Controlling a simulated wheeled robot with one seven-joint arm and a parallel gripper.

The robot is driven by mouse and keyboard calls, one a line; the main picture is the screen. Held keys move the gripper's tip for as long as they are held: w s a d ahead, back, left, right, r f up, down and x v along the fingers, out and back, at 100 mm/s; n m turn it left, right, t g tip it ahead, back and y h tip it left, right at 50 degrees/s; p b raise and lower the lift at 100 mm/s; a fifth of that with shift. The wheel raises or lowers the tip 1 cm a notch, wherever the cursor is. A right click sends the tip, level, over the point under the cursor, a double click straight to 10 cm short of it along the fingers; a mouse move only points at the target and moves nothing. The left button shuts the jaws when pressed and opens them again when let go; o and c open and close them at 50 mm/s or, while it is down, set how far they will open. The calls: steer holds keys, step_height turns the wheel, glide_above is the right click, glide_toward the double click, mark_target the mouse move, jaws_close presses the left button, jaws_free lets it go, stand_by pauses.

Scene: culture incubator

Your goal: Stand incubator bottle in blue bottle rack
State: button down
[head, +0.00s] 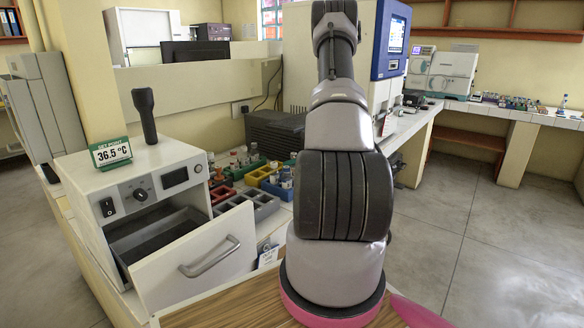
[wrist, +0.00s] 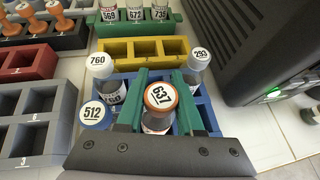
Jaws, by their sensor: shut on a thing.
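My gripper (wrist: 160,78) has green fingers, shut on a clear bottle with an orange-ringed cap marked 637 (wrist: 160,97). It holds the bottle roughly upright over the middle of the blue bottle rack (wrist: 213,113). I cannot tell whether the bottle's base is inside a compartment. Bottles 760 (wrist: 98,64), 512 (wrist: 92,116) and 293 (wrist: 200,56) stand at the rack's left and right sides. In the head view my arm hides the gripper and held bottle; part of the blue rack (head: 276,192) shows beside it.
A yellow rack (wrist: 143,50) and a green rack (wrist: 92,22) with bottles lie beyond. Red (wrist: 20,77) and grey (wrist: 30,125) racks are on the left. A dark machine (wrist: 265,50) stands on the right. The incubator (head: 135,185) has its drawer (head: 195,258) open.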

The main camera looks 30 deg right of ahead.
steer(key=shift+f, duration=0.9)
steer(key=shift+f, duration=0.15)
steer(key=c, duration=0.5)
jaws_free()
steer(key=shift+c, duration=0.2)
